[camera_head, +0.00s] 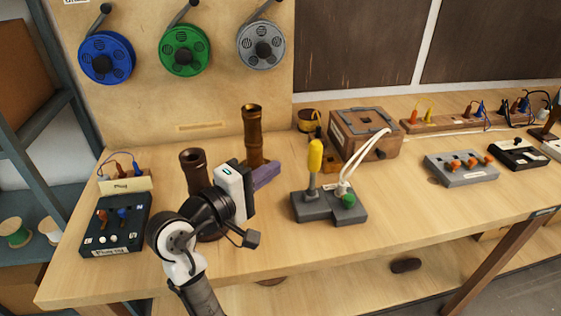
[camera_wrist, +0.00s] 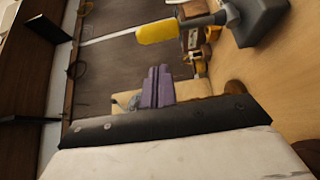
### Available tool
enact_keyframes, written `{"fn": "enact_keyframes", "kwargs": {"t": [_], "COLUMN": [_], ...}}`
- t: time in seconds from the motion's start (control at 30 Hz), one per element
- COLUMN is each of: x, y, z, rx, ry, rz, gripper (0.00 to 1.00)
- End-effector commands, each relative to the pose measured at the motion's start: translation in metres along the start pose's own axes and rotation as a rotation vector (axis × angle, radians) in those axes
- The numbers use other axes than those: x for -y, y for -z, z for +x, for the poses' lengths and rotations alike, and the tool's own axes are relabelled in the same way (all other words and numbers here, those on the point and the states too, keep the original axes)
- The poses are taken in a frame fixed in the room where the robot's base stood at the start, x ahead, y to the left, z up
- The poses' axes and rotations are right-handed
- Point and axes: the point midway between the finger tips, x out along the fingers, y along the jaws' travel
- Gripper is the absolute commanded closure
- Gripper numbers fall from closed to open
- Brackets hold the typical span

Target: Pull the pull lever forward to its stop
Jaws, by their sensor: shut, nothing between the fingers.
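The pull lever (camera_head: 315,158) has a yellow grip on a grey stem. It stands nearly upright on a dark grey base (camera_head: 318,211), which also carries a green knob (camera_head: 348,200) and white wires. My gripper (camera_head: 272,171) has purple fingers, shut and empty. It is left of the lever with a gap between them. In the wrist view my fingers (camera_wrist: 158,85) show closed together, and the yellow lever grip (camera_wrist: 158,32) lies above them, apart. The lever's base (camera_wrist: 258,20) is at the top right there.
Brown turned posts (camera_head: 252,138) stand behind and beside my gripper. A wooden box (camera_head: 363,135) is behind the lever, with a grey block with orange parts (camera_head: 461,168) to the right. A dark plug board (camera_head: 114,225) is at left. The table (camera_head: 290,247) is clear in front of the lever.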

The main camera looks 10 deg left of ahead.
Motion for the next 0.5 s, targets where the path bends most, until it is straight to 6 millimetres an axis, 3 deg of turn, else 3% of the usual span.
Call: {"fn": "enact_keyframes", "kwargs": {"t": [0.3,0.5], "x": [-0.002,-0.001], "y": [-0.001,-0.001], "z": [0.058,0.082], "rx": [0.005,0.002], "ry": [0.002,0.002], "rz": [-0.002,0.0], "gripper": [1.0,1.0]}}
